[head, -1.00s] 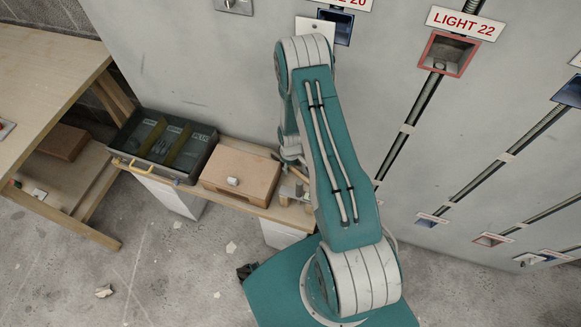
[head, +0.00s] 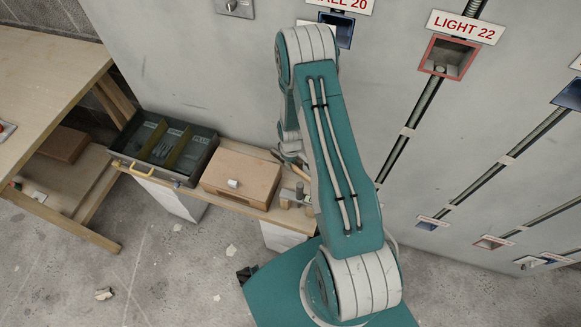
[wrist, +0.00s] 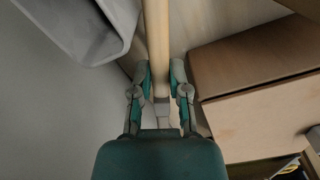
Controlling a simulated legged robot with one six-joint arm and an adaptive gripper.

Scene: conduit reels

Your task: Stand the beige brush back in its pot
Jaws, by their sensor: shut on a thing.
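In the wrist view my gripper (wrist: 161,82) is shut on a long beige handle (wrist: 157,35), which I take for the brush. The handle runs from between the fingers to the top edge of the picture. A paler grey end piece of it shows below the fingertips. The bristles cannot be made out. In the head view my arm hides most of the gripper and the brush. A grey, thick-rimmed hollow shape (wrist: 115,40) is at the upper left of the wrist view; I cannot tell whether it is the pot.
A wooden box (head: 240,180) stands on a low bench, left of my arm; it also shows in the wrist view (wrist: 262,75). Tools (head: 296,195) lie right of it. A divided grey tray (head: 163,146) is further left. A wall with labelled boxes stands behind.

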